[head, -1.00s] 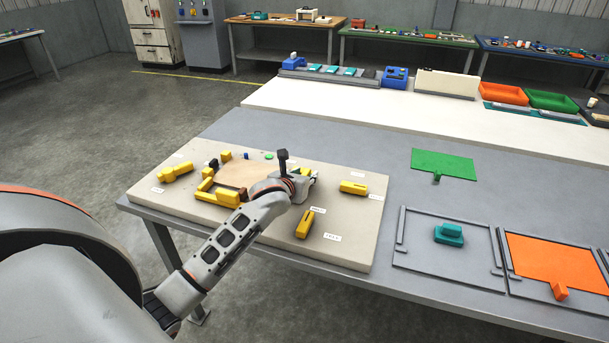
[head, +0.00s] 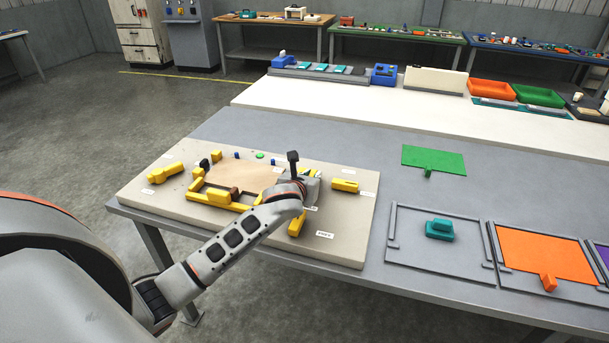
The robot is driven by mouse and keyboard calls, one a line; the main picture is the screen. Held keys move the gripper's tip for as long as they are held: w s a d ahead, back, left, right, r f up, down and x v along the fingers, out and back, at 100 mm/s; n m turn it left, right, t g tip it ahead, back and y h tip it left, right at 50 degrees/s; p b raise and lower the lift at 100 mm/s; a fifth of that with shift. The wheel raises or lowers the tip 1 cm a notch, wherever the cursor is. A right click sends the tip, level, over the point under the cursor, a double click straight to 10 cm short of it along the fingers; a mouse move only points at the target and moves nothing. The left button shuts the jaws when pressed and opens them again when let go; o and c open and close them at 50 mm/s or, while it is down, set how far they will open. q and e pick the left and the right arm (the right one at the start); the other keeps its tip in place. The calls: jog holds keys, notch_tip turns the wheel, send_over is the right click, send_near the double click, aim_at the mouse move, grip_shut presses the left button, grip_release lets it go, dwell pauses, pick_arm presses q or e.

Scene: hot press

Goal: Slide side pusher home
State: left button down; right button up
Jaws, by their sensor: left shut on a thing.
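My left gripper (head: 308,182) is over the right part of the pale fixture plate (head: 340,249), at the right edge of the tan wooden panel (head: 245,176). It is shut on a yellow piece (head: 313,173), which looks like the side pusher; the wrist hides most of it and the jaws. A yellow frame (head: 215,199) borders the panel's left and front, with a small brown block (head: 234,192) on it. Other yellow blocks sit at the plate's left (head: 165,173), right (head: 345,186) and front (head: 297,223). My right gripper is out of view.
A green pad (head: 433,160), a teal handled block (head: 440,229) in a grey frame and an orange plate (head: 543,257) lie to the right on the grey table. Small dark blue pegs (head: 236,156) and a green button (head: 260,156) stand behind the panel. The table between plate and green pad is clear.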

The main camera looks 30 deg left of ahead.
pick_arm(q)
jog(key=shift+d, duration=0.25)
jog(key=c, duration=2)
grip_release()
jog(key=shift+d, duration=0.1)
jog(key=shift+o, duration=0.2)
jog(key=v, duration=1.2)
jog(key=shift+f, duration=0.1)
